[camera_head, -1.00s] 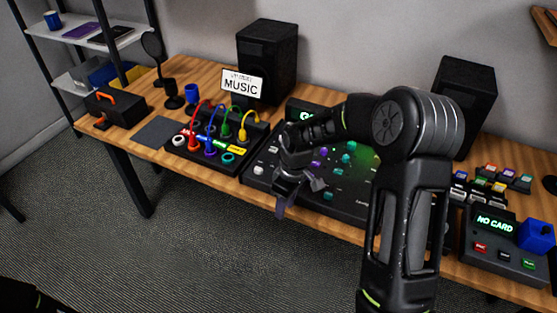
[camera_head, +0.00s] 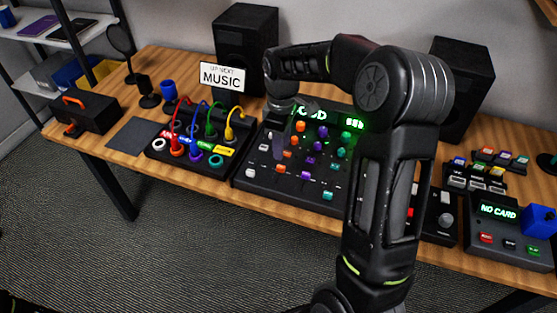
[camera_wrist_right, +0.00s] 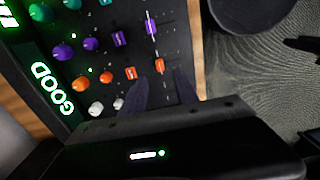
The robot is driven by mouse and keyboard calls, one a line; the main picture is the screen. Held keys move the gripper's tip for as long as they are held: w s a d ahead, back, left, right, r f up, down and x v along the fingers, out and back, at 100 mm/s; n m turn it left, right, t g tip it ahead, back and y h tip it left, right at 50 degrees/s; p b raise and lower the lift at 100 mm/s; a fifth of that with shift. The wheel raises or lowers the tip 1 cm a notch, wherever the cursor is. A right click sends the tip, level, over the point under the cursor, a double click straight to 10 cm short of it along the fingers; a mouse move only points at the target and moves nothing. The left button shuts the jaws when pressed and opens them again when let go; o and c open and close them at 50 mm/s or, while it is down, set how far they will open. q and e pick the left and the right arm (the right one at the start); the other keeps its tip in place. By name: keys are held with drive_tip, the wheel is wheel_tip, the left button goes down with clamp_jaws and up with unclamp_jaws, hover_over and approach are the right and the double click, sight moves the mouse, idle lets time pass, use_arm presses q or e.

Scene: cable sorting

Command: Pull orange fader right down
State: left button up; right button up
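The black mixer board (camera_head: 262,183) has an orange column with two knobs and two square orange caps. The front orange cap (camera_head: 280,169) also shows in the right wrist view (camera_wrist_right: 160,65), and the other orange cap (camera_wrist_right: 130,73) sits beside it, nearer the GOOD display. My right gripper (camera_head: 279,145) is over the left part of the board, fingers pointing down. In the right wrist view its two fingertips (camera_wrist_right: 160,88) are apart and nothing shows between them. The front orange cap lies just beyond the tips; contact cannot be told.
Purple caps (camera_wrist_right: 150,26) sit alongside the orange ones. A cable patch box (camera_head: 200,150) stands left of the board, a NO CARD box (camera_head: 508,235) at right. Speakers (camera_head: 246,50) and a MUSIC sign (camera_head: 222,76) stand behind. The wooden table's front edge is close.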

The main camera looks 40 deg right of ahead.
sight(281, 167)
drive_tip(key=shift+w+f+p, duration=0.1)
drive_tip(key=shift+f+p, duration=0.25)
drive_tip(key=shift+f, duration=3.65)
drive_tip(key=shift+c, duration=0.4)
clamp_jaws()
